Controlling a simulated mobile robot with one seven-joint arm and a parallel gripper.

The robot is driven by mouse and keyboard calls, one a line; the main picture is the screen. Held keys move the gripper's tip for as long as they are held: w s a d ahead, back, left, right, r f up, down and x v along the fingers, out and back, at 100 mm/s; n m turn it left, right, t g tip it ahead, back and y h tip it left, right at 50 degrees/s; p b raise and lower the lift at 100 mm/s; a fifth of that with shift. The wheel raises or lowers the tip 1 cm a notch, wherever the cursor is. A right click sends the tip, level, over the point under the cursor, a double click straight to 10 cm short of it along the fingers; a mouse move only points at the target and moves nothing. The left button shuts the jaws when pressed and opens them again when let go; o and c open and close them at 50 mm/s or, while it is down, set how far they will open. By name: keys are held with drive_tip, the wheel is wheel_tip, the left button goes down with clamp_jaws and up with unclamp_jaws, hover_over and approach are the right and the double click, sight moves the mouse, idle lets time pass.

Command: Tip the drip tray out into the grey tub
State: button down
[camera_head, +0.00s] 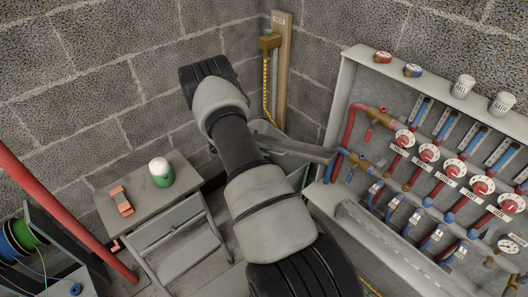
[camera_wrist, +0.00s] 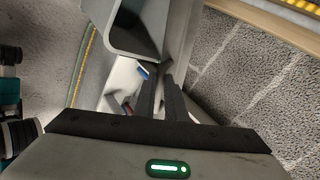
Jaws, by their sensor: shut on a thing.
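The tray's contents do not show.
The pipe cabinet (camera_head: 345,75) with red and blue valves stands at the right. A small grey table (camera_head: 142,183) at left carries a green-and-white can (camera_head: 161,172) and an orange item (camera_head: 121,201). A red pipe (camera_head: 62,212) and cable reels (camera_head: 22,235) are far left. Block walls stand behind.

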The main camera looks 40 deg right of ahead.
drive_tip(key=shift+m+t+b, duration=0.4)
drive_tip(key=shift+m+b, duration=0.1)
drive_tip(key=shift+b, duration=0.1)
drive_tip(key=shift+f+m+t+y+b, duration=0.15)
drive_tip(key=shift+m+t+y+b, duration=0.25)
drive_tip(key=shift+b, duration=1.1)
drive_tip(key=shift+r, duration=0.2)
